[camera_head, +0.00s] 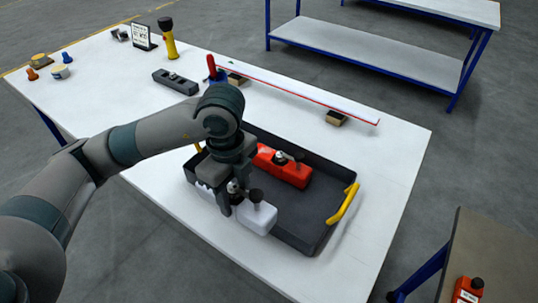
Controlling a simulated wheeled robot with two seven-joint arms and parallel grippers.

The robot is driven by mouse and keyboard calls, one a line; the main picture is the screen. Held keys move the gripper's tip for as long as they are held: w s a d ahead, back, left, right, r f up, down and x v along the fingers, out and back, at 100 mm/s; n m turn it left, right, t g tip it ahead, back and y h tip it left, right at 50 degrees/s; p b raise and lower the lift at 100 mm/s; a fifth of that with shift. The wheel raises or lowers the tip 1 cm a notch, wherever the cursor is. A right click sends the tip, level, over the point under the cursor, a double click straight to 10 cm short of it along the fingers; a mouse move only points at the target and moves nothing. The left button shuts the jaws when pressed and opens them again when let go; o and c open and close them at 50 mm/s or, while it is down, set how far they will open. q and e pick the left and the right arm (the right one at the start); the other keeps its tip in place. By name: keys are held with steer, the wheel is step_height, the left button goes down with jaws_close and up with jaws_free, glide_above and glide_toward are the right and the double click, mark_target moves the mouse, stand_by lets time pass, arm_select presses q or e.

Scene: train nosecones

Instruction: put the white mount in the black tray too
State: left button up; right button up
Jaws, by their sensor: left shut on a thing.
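The white mount (259,219) is a white block with dark knobs on top, in my left gripper (230,203). The gripper is shut on it from above, and its fingers hide part of the block. The mount is over the near left part of the black tray (310,235); I cannot tell whether it touches the tray floor. The tray has yellow handles, one at its right end. A red mount (290,172) lies in the far part of the tray. My right gripper is not in view.
A long white strip with a red edge (300,90) lies behind the tray on small blocks. A grey block (175,82), a yellow and black tool (168,40) and a small sign (143,36) stand farther back. Another red item (467,291) is on a side table at lower right.

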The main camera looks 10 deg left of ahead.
arm_select(q)
steer(key=shift+w, duration=0.1)
steer(key=shift+w+d+f, duration=0.1)
steer(key=shift+w+f, duration=0.1)
steer(key=p, duration=0.2)
glide_toward(257, 186)
steer(key=s, duration=0.2)
steer(key=s+d, duration=0.1)
steer(key=shift+s+f, duration=0.4)
steer(key=shift+f, duration=0.1)
step_height(257, 186, down, 2)
steer(key=shift+f+p, duration=0.25)
steer(key=shift+p, duration=0.55)
steer(key=shift+f, duration=0.6)
steer(key=shift+f, duration=0.2)
